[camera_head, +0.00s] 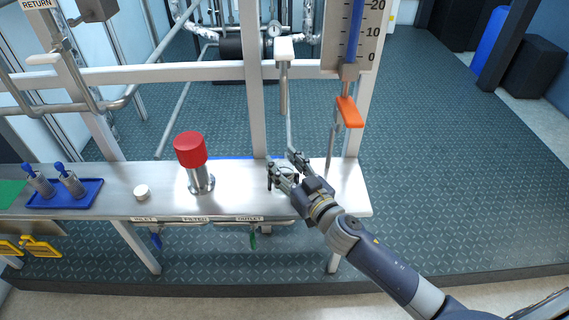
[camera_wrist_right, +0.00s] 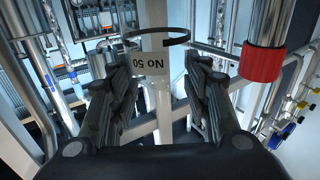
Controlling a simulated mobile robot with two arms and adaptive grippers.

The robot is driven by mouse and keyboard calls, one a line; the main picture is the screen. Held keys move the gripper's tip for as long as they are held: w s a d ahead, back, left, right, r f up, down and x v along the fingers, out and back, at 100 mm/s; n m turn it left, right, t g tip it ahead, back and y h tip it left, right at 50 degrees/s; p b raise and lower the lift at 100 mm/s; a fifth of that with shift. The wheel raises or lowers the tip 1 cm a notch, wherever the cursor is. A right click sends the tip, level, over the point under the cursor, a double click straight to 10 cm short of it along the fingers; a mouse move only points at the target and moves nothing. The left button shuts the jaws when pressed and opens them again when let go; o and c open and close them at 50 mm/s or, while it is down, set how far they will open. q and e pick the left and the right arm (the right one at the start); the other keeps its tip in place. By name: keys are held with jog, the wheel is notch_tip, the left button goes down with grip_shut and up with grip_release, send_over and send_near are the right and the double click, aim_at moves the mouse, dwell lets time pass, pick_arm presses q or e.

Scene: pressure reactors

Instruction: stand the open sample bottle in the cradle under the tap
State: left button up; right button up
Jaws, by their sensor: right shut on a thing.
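My right gripper (camera_head: 290,166) is low over the right part of the steel bench, below the tap pipe (camera_head: 283,90). In the right wrist view its fingers (camera_wrist_right: 160,100) are apart, on either side of a pale label (camera_wrist_right: 152,67) that seems to read "No 50". The label appears to be on a clear bottle whose walls barely show. A dark ring (camera_wrist_right: 187,40) curves beyond the fingertips; whether it belongs to the bottle or the cradle I cannot tell. In the head view the hand hides most of the bottle and cradle. I cannot tell whether the bottle touches the cradle. My left gripper is out of view.
A red-topped filter (camera_head: 190,152) stands on the bench (camera_head: 230,200) left of the hand. A white cap (camera_head: 141,192) lies farther left, near a blue tray (camera_head: 85,200) with two blue-topped items. An orange lever (camera_head: 349,112) is at right. Bench between cap and filter is clear.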

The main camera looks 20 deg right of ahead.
jog(key=o, duration=1.2)
jog(key=shift+r, duration=0.2)
jog(key=v, duration=0.4)
jog(key=shift+f, duration=0.2)
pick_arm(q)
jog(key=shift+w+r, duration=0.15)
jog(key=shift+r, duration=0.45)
pick_arm(e)
jog(key=v, duration=0.8)
jog(key=shift+r, duration=0.1)
